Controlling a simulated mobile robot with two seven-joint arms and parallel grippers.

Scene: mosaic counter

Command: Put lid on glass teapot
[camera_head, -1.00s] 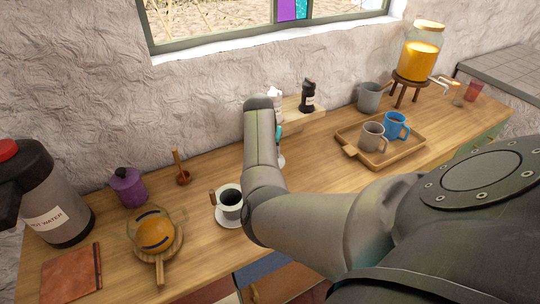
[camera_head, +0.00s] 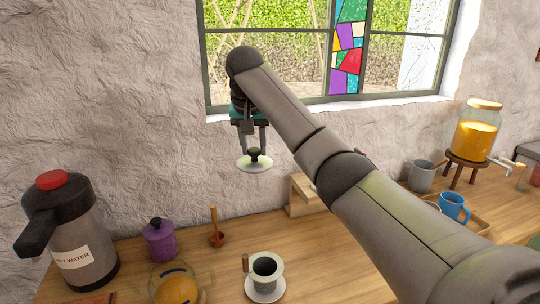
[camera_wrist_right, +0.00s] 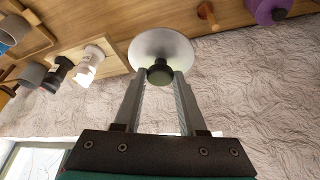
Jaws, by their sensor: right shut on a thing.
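The lid (camera_head: 255,166) is a pale, round disc with a black knob. My right gripper (camera_head: 254,147) is shut on that knob and holds the lid in the air, well above the counter and in front of the wall. In the right wrist view the knob (camera_wrist_right: 160,72) sits between the fingertips with the disc (camera_wrist_right: 162,44) beyond it. The glass teapot (camera_head: 176,288), with orange liquid inside, stands at the bottom edge of the head view, partly cut off. It is below and left of the lid, apart from it. My left gripper is not in view.
A cup on a saucer (camera_head: 265,288) stands right of the teapot. A purple canister (camera_head: 160,240), a wooden scoop (camera_head: 216,238) and a hot-water flask (camera_head: 72,235) stand to the left. A wooden stand (camera_head: 303,196), blue mug (camera_head: 454,207) and drink dispenser (camera_head: 478,130) are at right.

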